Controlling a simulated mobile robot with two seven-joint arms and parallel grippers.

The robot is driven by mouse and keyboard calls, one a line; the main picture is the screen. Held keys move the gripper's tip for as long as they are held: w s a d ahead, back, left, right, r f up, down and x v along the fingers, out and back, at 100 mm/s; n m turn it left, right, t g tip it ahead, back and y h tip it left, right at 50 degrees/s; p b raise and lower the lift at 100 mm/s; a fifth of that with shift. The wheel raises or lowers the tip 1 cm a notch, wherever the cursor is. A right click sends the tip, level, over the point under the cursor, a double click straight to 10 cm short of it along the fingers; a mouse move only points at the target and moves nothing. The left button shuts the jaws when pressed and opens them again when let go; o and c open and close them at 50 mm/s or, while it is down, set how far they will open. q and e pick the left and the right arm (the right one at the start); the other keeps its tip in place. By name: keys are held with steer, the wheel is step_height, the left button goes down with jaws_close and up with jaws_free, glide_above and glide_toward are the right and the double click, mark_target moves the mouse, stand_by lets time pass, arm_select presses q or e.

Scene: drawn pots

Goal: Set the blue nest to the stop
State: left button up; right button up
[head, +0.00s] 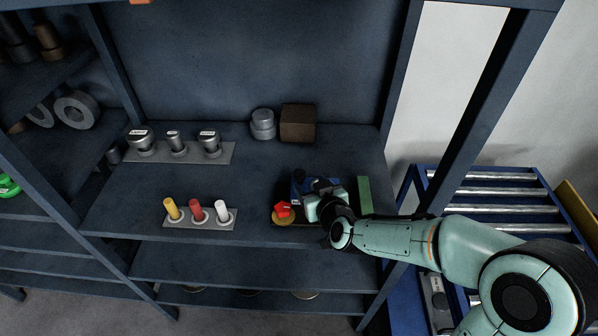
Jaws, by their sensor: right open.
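A blue piece (298,183), probably the blue nest, is on the shelf right of centre, largely hidden behind my right gripper. A green upright bar (364,195) stands just to its right; I cannot tell whether it is the stop. My left gripper is not in view.
On the shelf (265,170), a plate (227,224) holds yellow, red and white pegs, and a plate (190,154) behind holds metal knobs. A grey round part (263,124) and a brown box (298,123) stand at the back. A roller conveyor (500,193) is at right.

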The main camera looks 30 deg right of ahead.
mark_target(300, 173)
steer(key=x, duration=0.9)
steer(key=shift+w+f, duration=0.15)
steer(key=shift+w, duration=0.15)
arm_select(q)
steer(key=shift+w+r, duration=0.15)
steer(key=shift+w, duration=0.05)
arm_select(e)
jaws_close()
steer(key=d+b, duration=0.1)
steer(key=s+d+b, duration=0.1)
steer(key=shift+s+d+f+b, duration=0.2)
steer(key=shift+s+b, duration=0.05)
steer(key=shift+b, duration=0.05)
steer(key=shift+s+d+r+b, duration=0.15)
steer(key=shift+s+d+b, duration=0.45)
steer(key=shift+d, duration=0.35)
steer(key=shift+s+d, duration=0.15)
steer(key=shift+d, duration=0.1)
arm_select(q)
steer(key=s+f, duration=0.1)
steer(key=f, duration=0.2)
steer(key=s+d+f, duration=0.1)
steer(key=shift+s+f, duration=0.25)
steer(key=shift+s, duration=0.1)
